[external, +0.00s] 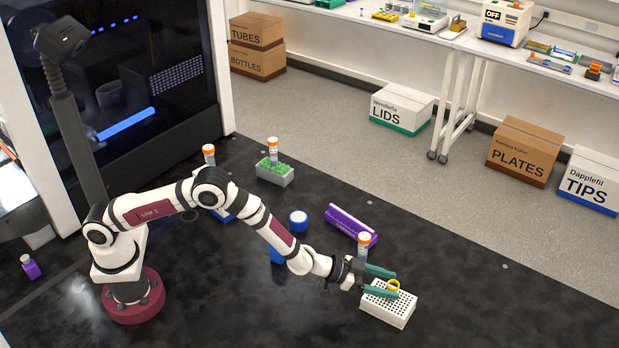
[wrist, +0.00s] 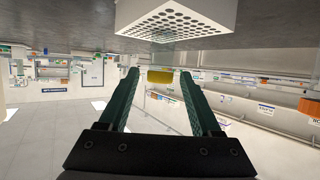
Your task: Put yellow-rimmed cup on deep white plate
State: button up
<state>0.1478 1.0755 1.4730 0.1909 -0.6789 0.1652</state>
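The yellow-rimmed cup (external: 393,285) shows as a small yellow ring over the back part of the deep white plate (external: 389,310), a white block with rows of holes. My gripper (external: 385,281) is at the plate's back left, its two green fingers on either side of the cup. In the wrist view, the yellow part of the cup (wrist: 160,77) lies between the fingertips with a narrow gap on each side, so the fingers look open. The white plate (wrist: 178,20) is at the top of that view. I cannot tell whether the cup touches the plate.
An orange-capped vial (external: 364,242) stands just behind my gripper, near a purple rack (external: 348,222). A green-topped rack (external: 274,172), another orange-capped vial (external: 209,152) and a blue round item (external: 298,220) are farther back. The black bench in front and right of the plate is clear.

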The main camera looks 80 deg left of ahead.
jog(key=shift+r, duration=0.2)
jog(key=s+a+r+m+g+y, duration=0.1)
jog(key=s+a+r+g, duration=0.3)
jog(key=s, duration=1.3)
jog(key=s+a+r+m+g+y, duration=0.1)
jog(key=s+a+r+g, duration=0.4)
jog(key=s, duration=1.3)
jog(key=s+a+r+m+g+y, duration=0.1)
jog(key=s+a+r+g, duration=0.3)
jog(key=s, duration=1.4)
jog(key=shift+a+r+m+y, duration=0.2)
jog(key=shift+r+m+y, duration=0.2)
jog(key=shift+r, duration=0.05)
